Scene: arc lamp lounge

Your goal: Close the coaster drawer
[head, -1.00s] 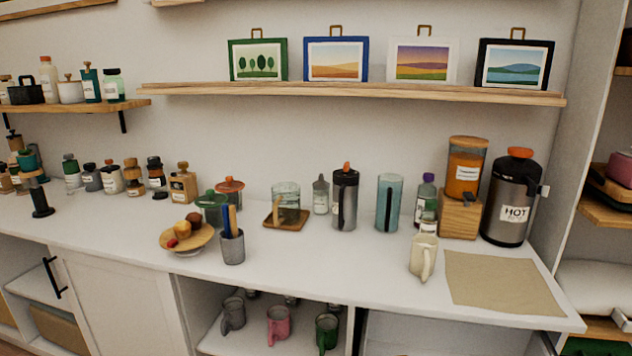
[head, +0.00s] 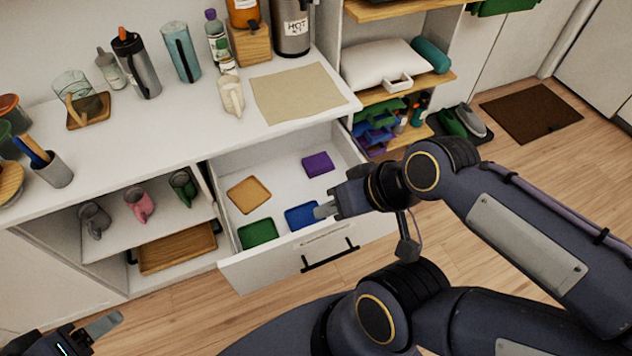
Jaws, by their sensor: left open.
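The coaster drawer (head: 282,270) is pulled out from under the white counter in the head view. Its front has a black bar handle (head: 330,256) and a small label. Inside lie an orange-tan coaster (head: 248,195), a purple coaster (head: 318,164), a green coaster (head: 257,234) and a blue coaster (head: 300,216). My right gripper (head: 326,208) is over the drawer's front right part, overlapping the blue coaster in the picture; I cannot tell whether it touches anything or how its jaws stand. My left gripper (head: 98,330) is open at the bottom left, apart from the drawer and partly cut off.
Left of the drawer, an open shelf holds several mugs, including a pink mug (head: 139,204), above a wooden tray (head: 177,249). The counter carries a beige mat (head: 298,92), a cream pitcher (head: 231,96) and bottles. Wood floor (head: 200,318) lies before the drawer.

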